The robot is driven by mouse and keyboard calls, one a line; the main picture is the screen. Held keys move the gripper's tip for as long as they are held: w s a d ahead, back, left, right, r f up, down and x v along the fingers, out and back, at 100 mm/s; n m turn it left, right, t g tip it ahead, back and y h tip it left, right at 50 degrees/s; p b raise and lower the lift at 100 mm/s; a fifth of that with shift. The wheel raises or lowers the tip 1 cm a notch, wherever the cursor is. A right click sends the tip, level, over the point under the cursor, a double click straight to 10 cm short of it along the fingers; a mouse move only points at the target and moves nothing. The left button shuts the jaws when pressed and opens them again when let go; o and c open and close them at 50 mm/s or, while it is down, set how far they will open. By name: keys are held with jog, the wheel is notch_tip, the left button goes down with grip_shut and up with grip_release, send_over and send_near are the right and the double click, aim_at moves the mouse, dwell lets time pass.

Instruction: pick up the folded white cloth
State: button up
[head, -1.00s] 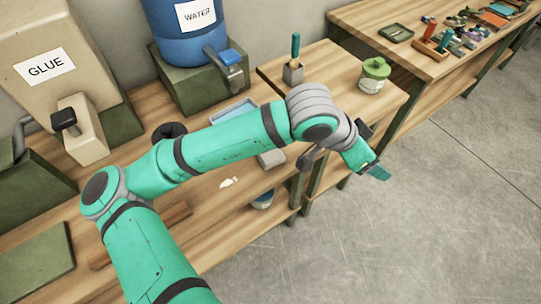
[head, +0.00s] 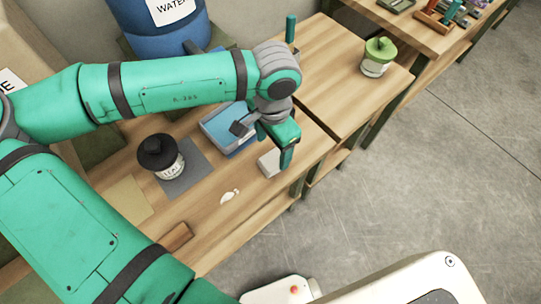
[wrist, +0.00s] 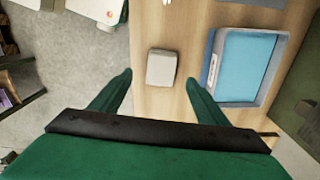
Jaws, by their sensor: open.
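The folded white cloth (head: 269,163) is a small pale block lying on the wooden bench near its front edge. In the wrist view the cloth (wrist: 161,67) lies ahead of and between the two green fingers. My gripper (head: 288,162) is above the bench, close beside the cloth in the head view, partly in front of it. The fingers of my gripper (wrist: 158,80) are spread apart with nothing between them. I cannot tell the exact height gap to the cloth.
A blue water tray (head: 222,132) stands just behind the cloth, and it also shows in the wrist view (wrist: 287,75). A black-lidded jar (head: 165,165) sits on a grey mat (head: 195,177). A small white blob (head: 230,196) lies to the left. A green-lidded jar (head: 376,68) stands on the right.

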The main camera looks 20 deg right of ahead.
aim_at(273, 161)
notch_tip(273, 161, down, 2)
jog(key=shift+s+f, duration=0.15)
jog(key=shift+w+d+f, duration=0.1)
jog(key=shift+w+f, duration=0.1)
jog(key=shift+f, duration=1.25)
jog(key=shift+w+d+f, duration=0.1)
jog(key=shift+w+f, duration=0.05)
jog(key=shift+f, duration=1.3)
jog(key=c, duration=1.1)
